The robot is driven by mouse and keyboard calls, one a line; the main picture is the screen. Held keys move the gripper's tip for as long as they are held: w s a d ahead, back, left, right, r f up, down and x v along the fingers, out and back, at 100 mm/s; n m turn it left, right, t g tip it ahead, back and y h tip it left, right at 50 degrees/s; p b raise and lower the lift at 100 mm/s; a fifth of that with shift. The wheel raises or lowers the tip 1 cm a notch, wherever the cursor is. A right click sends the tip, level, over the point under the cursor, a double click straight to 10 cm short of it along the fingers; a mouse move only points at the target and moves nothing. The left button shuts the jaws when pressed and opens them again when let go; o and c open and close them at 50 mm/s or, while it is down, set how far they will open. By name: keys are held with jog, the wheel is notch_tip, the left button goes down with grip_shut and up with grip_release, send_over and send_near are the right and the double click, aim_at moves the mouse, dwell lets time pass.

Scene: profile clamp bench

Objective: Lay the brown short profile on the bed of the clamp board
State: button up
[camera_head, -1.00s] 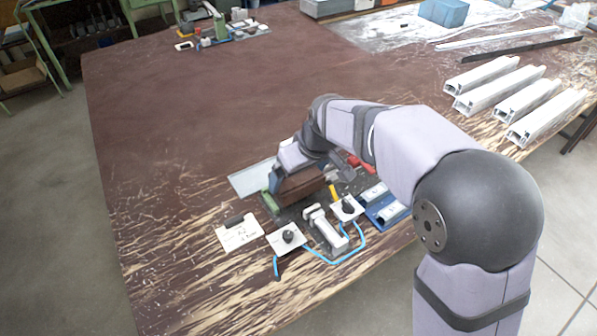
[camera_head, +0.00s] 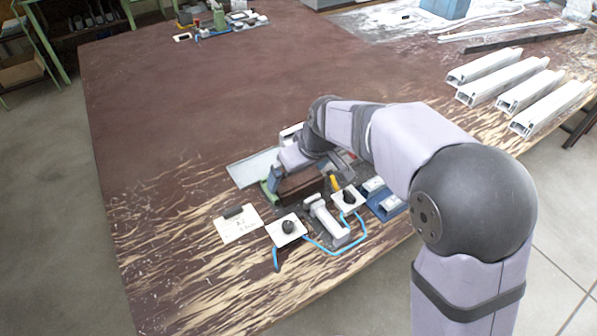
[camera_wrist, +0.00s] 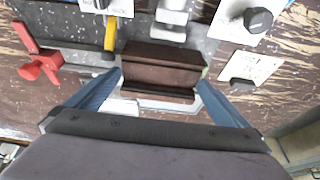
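The brown short profile (camera_wrist: 160,70) is between the two blue fingers of my gripper (camera_wrist: 160,80) in the wrist view. One fingertip meets each end, with no clear gap. In the head view the profile (camera_head: 300,187) shows below my gripper (camera_head: 298,180), over the clamp board. The clamp board shows as a grey plate (camera_wrist: 75,55) with a red clamp (camera_wrist: 40,62) at the left and a yellow handle (camera_wrist: 110,35). I cannot tell whether the profile touches the bed. My wrist hides part of the board in the head view.
Several white profiles (camera_head: 520,85) lie at the right.

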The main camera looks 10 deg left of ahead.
jog(key=v, duration=0.7)
jog(key=shift+r+b, duration=0.15)
jog(key=shift+b, duration=0.15)
jog(key=s+d+f+m+g+h+p, duration=0.1)
jog(key=s+d+m+p, duration=0.25)
jog(key=d, duration=0.45)
jog(key=s+d+f+m+h+p, duration=0.1)
jog(key=s+d+m+p, duration=0.2)
jog(key=d, duration=0.6)
jog(key=s+d+f+m+g+h+p, duration=0.1)
jog(key=s+d+f+m+g+p, duration=0.1)
jog(key=s+d, duration=0.6)
jog(key=s+p, duration=0.1)
jog(key=s, duration=0.3)
jog(key=shift+f, duration=0.3)
jog(key=shift+d+m, duration=0.1)
jog(key=shift+m, duration=0.15)
jog(key=shift+c, duration=0.6)
